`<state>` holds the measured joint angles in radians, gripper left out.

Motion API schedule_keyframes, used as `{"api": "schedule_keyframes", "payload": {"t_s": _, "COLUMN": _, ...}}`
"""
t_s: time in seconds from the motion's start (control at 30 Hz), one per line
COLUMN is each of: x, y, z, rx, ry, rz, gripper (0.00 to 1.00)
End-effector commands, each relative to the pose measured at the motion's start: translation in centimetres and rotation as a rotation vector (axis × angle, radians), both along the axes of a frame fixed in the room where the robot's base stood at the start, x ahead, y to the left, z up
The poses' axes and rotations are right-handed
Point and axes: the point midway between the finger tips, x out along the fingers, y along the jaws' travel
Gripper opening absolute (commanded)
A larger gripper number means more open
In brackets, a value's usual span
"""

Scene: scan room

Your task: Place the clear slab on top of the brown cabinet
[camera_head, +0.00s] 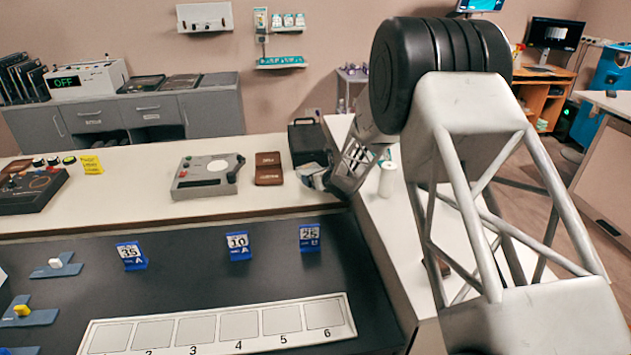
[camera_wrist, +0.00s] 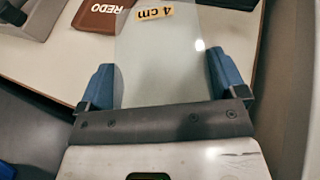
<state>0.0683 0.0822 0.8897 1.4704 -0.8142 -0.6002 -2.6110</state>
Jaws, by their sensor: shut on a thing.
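My gripper (camera_wrist: 163,78) has its two blue fingers on either side of the clear slab (camera_wrist: 160,55), shut on it. The slab is a see-through plate with a yellow "4 cm" label at its far end. In the head view my gripper (camera_head: 318,180) is at the right end of the white counter, beside the black case; the slab is hard to make out there. The only brown wooden cabinet-like piece I see is the orange-brown stand (camera_head: 547,95) with shelves at the back right, under a monitor. Whether it is the brown cabinet is unclear.
A black case (camera_head: 308,143), a brown booklet (camera_head: 268,168) and a grey device (camera_head: 207,176) stand on the white counter (camera_head: 130,208). The booklet, marked "REDO", also shows in the wrist view (camera_wrist: 103,17). A white bottle (camera_head: 387,179) stands right of my gripper.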

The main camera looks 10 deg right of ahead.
Motion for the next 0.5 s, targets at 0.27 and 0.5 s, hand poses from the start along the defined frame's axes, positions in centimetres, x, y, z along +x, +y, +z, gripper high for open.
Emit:
{"api": "schedule_keyframes", "payload": {"t_s": 0.27, "x": 2.7, "y": 0.0, "z": -0.2, "rx": 0.0, "ry": 0.0, "rz": 0.0, "gripper": 0.5}}
{"api": "schedule_keyframes", "payload": {"t_s": 0.5, "x": 3.5, "y": 0.0, "z": -0.3, "rx": 0.0, "ry": -0.001, "rz": -0.001, "gripper": 0.5}}
